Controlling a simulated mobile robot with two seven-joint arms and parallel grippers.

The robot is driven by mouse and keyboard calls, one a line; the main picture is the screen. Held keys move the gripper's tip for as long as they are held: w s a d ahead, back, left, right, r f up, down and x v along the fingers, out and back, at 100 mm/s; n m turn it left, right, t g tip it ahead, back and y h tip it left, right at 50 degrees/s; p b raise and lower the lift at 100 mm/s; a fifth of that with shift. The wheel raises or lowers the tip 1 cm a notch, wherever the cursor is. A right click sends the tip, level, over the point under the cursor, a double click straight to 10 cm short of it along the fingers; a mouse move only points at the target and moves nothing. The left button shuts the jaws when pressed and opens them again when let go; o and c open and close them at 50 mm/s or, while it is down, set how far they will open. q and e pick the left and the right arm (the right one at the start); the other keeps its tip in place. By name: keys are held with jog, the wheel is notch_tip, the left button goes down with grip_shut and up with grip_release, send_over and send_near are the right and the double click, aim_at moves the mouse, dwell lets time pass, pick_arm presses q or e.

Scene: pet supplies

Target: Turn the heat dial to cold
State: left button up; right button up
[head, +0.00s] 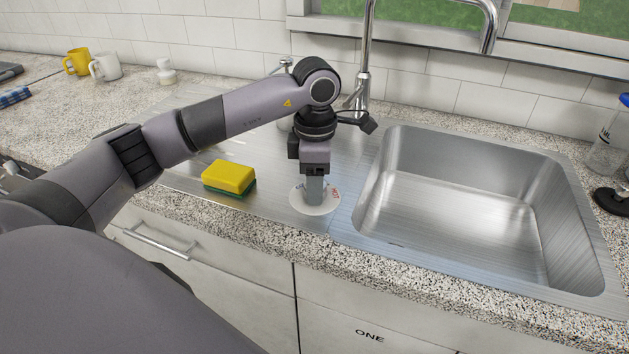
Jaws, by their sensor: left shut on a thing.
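The heat dial (305,205) is a white round disc with a grey raised knob, set on the metal surface left of the sink basin. Red lettering shows on the right side of its disc; I cannot read it for sure. My left gripper (315,184) comes down onto the dial from above and is shut on its knob. The gripper hides part of the knob and the disc, so which way the dial points is hard to tell. My right gripper is not in view.
A yellow and green sponge (229,177) lies left of the dial. The empty sink basin (470,205) is to the right, with a tall faucet (364,60) behind. A yellow mug (77,62), a white mug (106,66) and a white bottle (166,74) stand at the back left.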

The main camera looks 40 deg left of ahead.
pick_arm(q)
jog(key=n, duration=0.4)
jog(key=shift+w+d+r+n, duration=0.1)
jog(key=shift+d+n, duration=0.1)
jog(key=shift+n, duration=0.2)
dwell(0.4)
jog(key=o, duration=1.1)
jog(key=shift+w, duration=0.1)
jog(key=shift+c, duration=0.2)
jog(key=shift+a, duration=0.1)
jog(key=shift+r, duration=0.1)
notch_tip(320, 180, up, 7)
